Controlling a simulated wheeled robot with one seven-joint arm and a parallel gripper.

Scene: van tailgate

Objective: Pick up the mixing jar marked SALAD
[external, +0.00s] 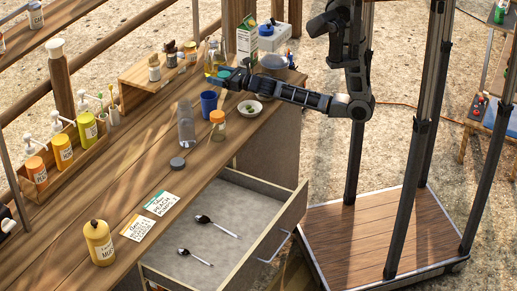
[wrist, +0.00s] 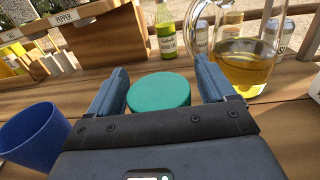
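In the wrist view a round green lid (wrist: 158,90) shows just beyond my gripper's palm, between the two blue fingers. The body under the lid is hidden, and no SALAD marking is readable in either view. My gripper (wrist: 162,72) is open, with one finger on each side of the lid; whether either finger touches it I cannot tell. In the external view my gripper (external: 229,77) reaches left, low over the far part of the wooden counter.
A blue cup (external: 208,104) and a white bowl (external: 249,110) stand close to my gripper. A glass jug of yellow liquid (wrist: 245,65) and a labelled green bottle (wrist: 166,34) stand beyond the lid. An open drawer (external: 222,225) holds two spoons.

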